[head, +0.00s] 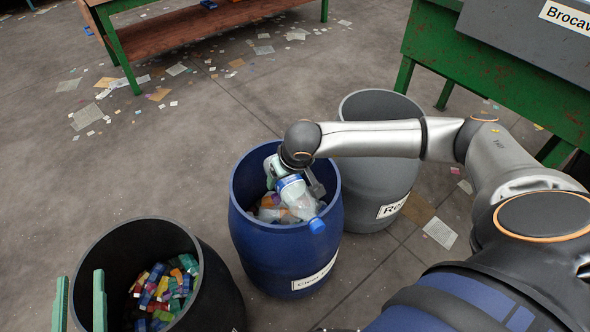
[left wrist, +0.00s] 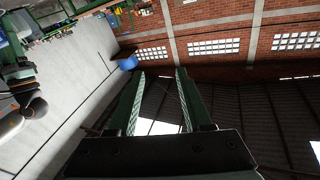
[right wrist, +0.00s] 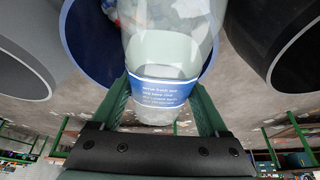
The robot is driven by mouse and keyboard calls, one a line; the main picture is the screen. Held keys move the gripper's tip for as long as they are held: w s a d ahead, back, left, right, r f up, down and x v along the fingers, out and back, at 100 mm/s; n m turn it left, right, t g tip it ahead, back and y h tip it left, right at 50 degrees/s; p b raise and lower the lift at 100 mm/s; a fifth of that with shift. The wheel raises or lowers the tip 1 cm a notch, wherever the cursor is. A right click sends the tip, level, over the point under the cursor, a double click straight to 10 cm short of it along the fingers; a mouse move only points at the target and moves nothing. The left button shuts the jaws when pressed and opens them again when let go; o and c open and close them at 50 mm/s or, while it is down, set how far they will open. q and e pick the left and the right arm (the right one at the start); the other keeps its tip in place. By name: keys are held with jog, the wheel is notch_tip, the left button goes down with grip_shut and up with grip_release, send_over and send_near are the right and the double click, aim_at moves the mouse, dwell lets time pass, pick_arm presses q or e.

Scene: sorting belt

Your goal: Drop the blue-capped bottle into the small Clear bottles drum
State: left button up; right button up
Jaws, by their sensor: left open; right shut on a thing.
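The clear bottle with a blue cap (head: 304,203) and a blue label hangs tilted over the blue drum (head: 250,239), cap pointing down toward its near right rim. The drum's label reads as "Clear bottles" and is partly blurred. My right gripper (head: 290,182) is shut on the bottle, above the drum's mouth. The right wrist view shows the bottle (right wrist: 164,55) between the two green fingers, its cap out of view. My left gripper (head: 80,274) is open and empty at the lower left, beside the black drum. In the left wrist view the left gripper (left wrist: 160,72) also shows nothing between its fingers.
The blue drum holds several clear bottles and other scraps. A black drum (head: 102,240) with coloured blocks stands at lower left. A grey drum (head: 391,193) stands behind right, its label partly hidden. A green-framed bench (head: 480,75) is at upper right. Litter lies on the floor.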

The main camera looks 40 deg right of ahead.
pick_arm(q)
jog(key=s+d+r+m+t+h+b, duration=0.2)
jog(key=s+r+m+t+h+b, duration=0.2)
jog(key=s+r+m+h+b, duration=0.5)
pick_arm(e)
jog(key=w+d+f+m+b, duration=0.1)
jog(key=w+d+f, duration=0.2)
jog(key=w+d, duration=0.15)
jog(key=w+d+f+m, duration=0.1)
jog(key=w+d+f, duration=0.2)
jog(key=w, duration=0.3)
pick_arm(q)
jog(key=f+b, duration=0.1)
jog(key=w+f+n+b, duration=0.1)
jog(key=f+b, duration=0.1)
jog(key=f+n+b, duration=0.1)
jog(key=f+b, duration=0.1)
jog(key=shift+w+d+f+g+h, duration=0.2)
jog(key=shift+w+d+g+h, duration=0.1)
jog(key=shift+w+d+h, duration=0.1)
pick_arm(e)
jog(key=shift+h, duration=0.4)
jog(key=f, duration=0.5)
jog(key=shift+s+a+f, duration=0.2)
jog(key=shift+s+f, duration=0.05)
jog(key=o, duration=1.2)
